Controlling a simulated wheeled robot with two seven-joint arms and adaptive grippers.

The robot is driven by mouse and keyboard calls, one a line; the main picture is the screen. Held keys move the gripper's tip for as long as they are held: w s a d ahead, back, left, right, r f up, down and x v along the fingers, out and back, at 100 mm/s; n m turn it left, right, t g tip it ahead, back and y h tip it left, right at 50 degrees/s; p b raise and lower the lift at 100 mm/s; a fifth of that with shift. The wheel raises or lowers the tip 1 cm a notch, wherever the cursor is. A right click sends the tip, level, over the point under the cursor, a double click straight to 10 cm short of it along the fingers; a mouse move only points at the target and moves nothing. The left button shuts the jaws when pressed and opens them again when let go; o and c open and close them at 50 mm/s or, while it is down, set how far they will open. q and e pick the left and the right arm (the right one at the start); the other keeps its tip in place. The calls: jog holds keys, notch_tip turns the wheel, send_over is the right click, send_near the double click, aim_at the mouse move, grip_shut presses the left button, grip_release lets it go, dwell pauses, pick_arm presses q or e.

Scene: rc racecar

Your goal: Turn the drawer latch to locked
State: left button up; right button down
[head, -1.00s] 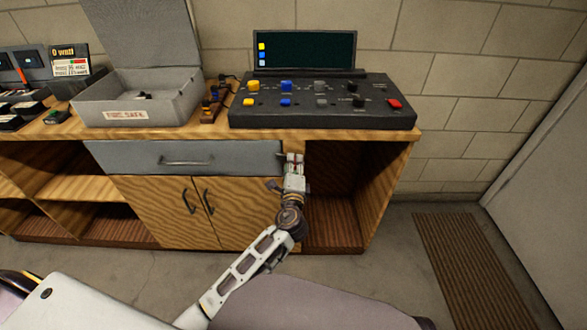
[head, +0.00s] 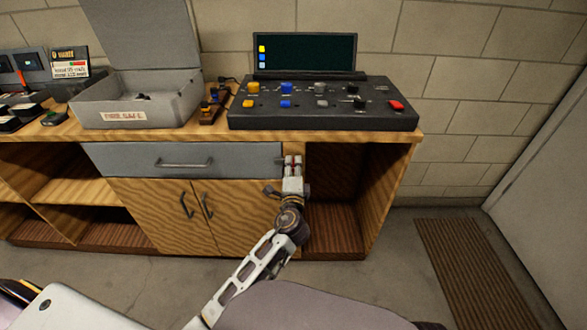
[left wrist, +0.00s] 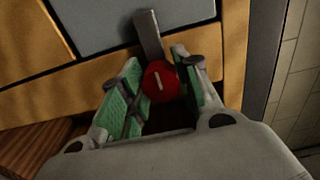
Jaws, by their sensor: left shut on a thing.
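The grey-blue drawer front (head: 135,158) is flush in the workbench, with a bar handle in its middle. It shows at the top of the left wrist view (left wrist: 100,22). The latch is a red round knob (left wrist: 160,82) with a white line and a grey bar (left wrist: 149,35). The bar points up, tilted slightly left, and its upper end overlaps the drawer's edge. My left gripper (head: 293,162) is at the drawer's right end and hides most of the latch in the head view. Its green-padded fingers (left wrist: 154,68) are shut on the knob, one on each side. My right gripper is not seen.
A black control console (head: 325,118) with coloured knobs and a grey open case (head: 138,110) stand on the bench top above. Cupboard doors (head: 165,215) with dark handles lie below the drawer. An open compartment (head: 335,190) is right of the gripper.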

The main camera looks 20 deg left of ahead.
pick_arm(q)
jog(key=o, duration=1)
